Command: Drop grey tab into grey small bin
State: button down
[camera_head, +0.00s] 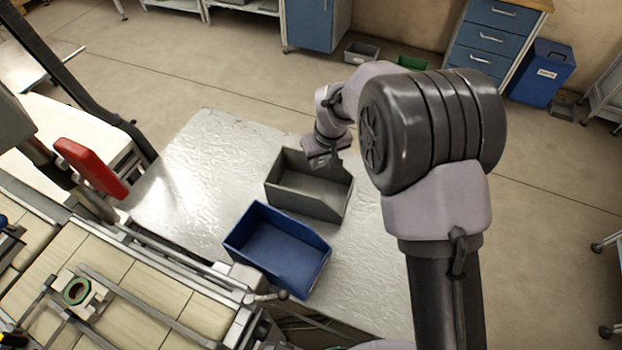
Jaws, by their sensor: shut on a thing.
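The grey small bin (290,196) stands on the silver table, behind a blue bin. My gripper (328,165) is over the back right part of the grey bin, pointing down. It is shut on the grey tab, but the tab is too small and dark against the bin to make out clearly. My own arm covers the area to the right of the bin.
The blue bin (278,247) stands just in front of the grey one. The silver table (200,165) is clear at the left. A workbench with a green-ringed reel (76,291) and a red part (91,168) are at the left.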

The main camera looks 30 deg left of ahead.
notch_tip(320, 180, down, 5)
jog(key=shift+r+b, duration=0.15)
jog(key=shift+b, duration=0.9)
jog(key=c, duration=1.1)
grip_release()
jog(key=p+v, duration=0.3)
jog(key=v, duration=1.4)
jog(key=shift+r, duration=0.2)
